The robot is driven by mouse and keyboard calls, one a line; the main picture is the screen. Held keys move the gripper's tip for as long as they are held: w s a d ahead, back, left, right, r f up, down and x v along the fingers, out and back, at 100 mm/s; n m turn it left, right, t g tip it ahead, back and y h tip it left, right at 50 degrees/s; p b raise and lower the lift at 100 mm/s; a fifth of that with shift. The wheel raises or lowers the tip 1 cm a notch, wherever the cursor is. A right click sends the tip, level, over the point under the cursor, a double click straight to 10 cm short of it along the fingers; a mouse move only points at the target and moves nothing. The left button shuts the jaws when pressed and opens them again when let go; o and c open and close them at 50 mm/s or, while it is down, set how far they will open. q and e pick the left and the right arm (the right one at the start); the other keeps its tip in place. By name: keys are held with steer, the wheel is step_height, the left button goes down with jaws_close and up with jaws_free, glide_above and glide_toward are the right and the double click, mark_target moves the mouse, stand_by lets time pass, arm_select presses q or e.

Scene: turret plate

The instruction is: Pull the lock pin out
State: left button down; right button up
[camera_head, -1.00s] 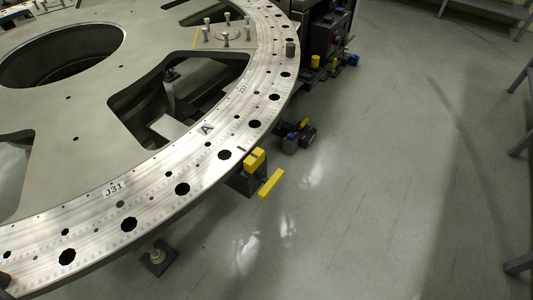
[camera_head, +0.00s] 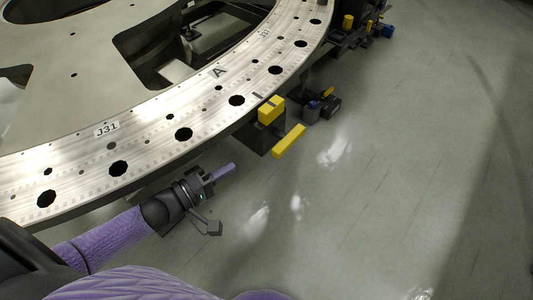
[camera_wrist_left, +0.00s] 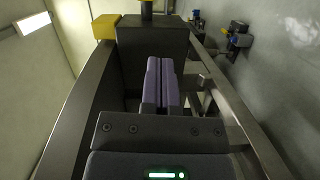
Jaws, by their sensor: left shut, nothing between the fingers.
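The lock pin's housing appears to be the dark block (camera_head: 257,138) under the rim of the turret plate (camera_head: 150,146). A yellow block (camera_head: 271,109) sits at the rim, and a yellow bar (camera_head: 289,141), perhaps the pin's handle, stands out from the block's outer side. The pin's shaft is hidden. My left gripper (camera_head: 231,167) is shut and empty, short of the block and left of the bar. In the left wrist view its purple fingers (camera_wrist_left: 160,65) are together and point toward the dark block (camera_wrist_left: 153,38). My right gripper is not in view.
The plate's edge runs close above my left arm. A dark unit with a yellow part (camera_head: 318,106) stands on the floor beyond the block, and more equipment (camera_head: 360,27) is at the top right. The grey floor (camera_head: 400,180) to the right is clear.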

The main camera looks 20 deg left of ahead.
mark_target(262, 148)
arm_select(q)
steer(key=shift+h, duration=0.5)
steer(key=x, duration=0.3)
steer(key=b+x, duration=0.1)
steer(key=x, duration=0.2)
steer(key=r+b+x, duration=0.1)
steer(key=x, duration=0.2)
steer(key=shift+d, duration=0.15)
steer(key=shift+w+d+r+b, duration=0.15)
steer(key=shift+w+d+b, duration=0.2)
steer(key=shift+w, duration=0.1)
steer(key=shift+r, duration=0.1)
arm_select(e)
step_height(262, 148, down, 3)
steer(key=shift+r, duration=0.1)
